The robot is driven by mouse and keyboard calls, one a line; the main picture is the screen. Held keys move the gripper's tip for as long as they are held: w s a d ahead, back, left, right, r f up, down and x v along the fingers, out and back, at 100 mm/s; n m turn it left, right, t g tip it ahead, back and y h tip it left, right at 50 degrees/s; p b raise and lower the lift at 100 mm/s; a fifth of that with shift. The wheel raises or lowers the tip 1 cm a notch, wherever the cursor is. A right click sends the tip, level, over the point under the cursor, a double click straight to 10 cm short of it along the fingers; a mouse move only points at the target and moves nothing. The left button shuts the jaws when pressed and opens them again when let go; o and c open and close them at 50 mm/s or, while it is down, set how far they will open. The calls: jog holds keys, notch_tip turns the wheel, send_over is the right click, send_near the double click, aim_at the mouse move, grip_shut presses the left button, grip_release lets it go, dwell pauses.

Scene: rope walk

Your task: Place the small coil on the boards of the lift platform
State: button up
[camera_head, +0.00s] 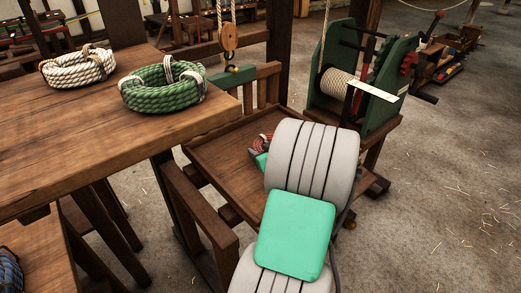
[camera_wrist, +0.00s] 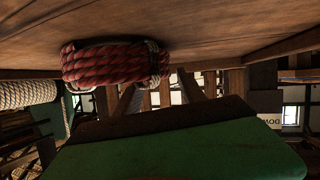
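The small red coil (camera_head: 260,143), with pale bindings, is over the brown boards of the lift platform (camera_head: 222,152). The wrist view is upside down; there the coil (camera_wrist: 105,64) lies flat against the boards (camera_wrist: 220,28) and seems to rest on them. My gripper (camera_wrist: 160,85) is close beside the coil, its two fingers spread apart at the coil's right part in the wrist view. A small gap seems to show between the right finger and the rope.
A green rope coil (camera_head: 163,88) and a white rope coil (camera_head: 78,68) lie on the wooden table (camera_head: 95,130) at left. A wooden pulley block (camera_head: 229,38) hangs behind the platform. A green winch (camera_head: 378,85) stands at the platform's right, close to my arm.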

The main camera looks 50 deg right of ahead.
jog(key=shift+o, duration=0.3)
jog(key=shift+r, duration=0.2)
jog(key=v, duration=1.2)
jog(key=shift+p, duration=0.4)
